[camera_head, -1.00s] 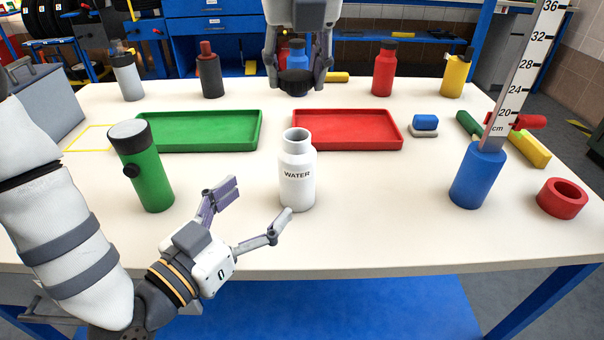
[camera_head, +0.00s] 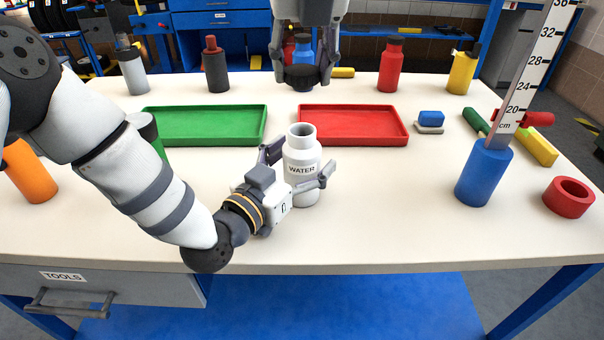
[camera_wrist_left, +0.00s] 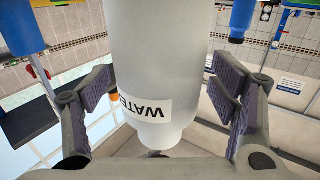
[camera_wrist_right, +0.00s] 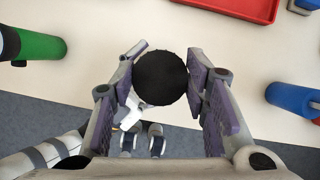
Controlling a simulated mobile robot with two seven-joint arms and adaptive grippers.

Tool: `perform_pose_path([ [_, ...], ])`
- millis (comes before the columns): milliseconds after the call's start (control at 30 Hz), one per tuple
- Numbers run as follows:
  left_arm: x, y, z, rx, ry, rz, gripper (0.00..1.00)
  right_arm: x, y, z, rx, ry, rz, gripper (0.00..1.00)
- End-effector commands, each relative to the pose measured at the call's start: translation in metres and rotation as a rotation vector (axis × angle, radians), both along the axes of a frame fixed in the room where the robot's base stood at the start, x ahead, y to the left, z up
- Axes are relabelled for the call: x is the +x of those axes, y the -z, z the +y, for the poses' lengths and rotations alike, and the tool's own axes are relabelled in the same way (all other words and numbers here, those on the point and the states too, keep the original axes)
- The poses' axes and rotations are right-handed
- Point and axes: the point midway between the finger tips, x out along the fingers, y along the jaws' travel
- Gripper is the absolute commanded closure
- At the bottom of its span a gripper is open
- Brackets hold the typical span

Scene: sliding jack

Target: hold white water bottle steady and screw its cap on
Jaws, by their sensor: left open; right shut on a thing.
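The white water bottle (camera_head: 302,168), labelled WATER, stands upright and uncapped on the table. In the left wrist view the bottle (camera_wrist_left: 165,60) fills the middle. My left gripper (camera_head: 300,172) is open, its fingers on either side of the bottle body with gaps showing in the left wrist view. The cap also shows in the head view (camera_head: 302,78). In the right wrist view the cap hides the bottle.
A green tray (camera_head: 205,110) and a red tray (camera_head: 352,110) lie behind the bottle. A green bottle (camera_head: 146,126) is partly hidden behind my left arm. A blue cylinder with a ruler (camera_head: 484,172) and a red ring (camera_head: 569,198) stand at right. The table front is clear.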

Motion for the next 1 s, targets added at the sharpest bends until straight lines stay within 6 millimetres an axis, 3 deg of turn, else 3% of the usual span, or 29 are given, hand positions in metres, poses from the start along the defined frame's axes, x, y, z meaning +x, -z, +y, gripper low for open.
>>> perform_pose_path([
  [233,0.0,0.0,0.0,0.0,0.0,0.0,0.21,0.0,0.0,0.0,0.0,0.0,0.0,0.73],
  [567,0.0,0.0,0.0,0.0,0.0,0.0,0.94,0.0,0.0,0.0,0.0,0.0,0.0,0.73],
  [667,0.0,0.0,0.0,0.0,0.0,0.0,0.96,0.0,0.004,0.0,-0.001,0.0,0.0,0.73],
  [1000,0.0,0.0,0.0,-0.001,0.0,-0.001,0.96,0.001,0.049,0.0,0.002,0.0,-0.008,0.73],
])
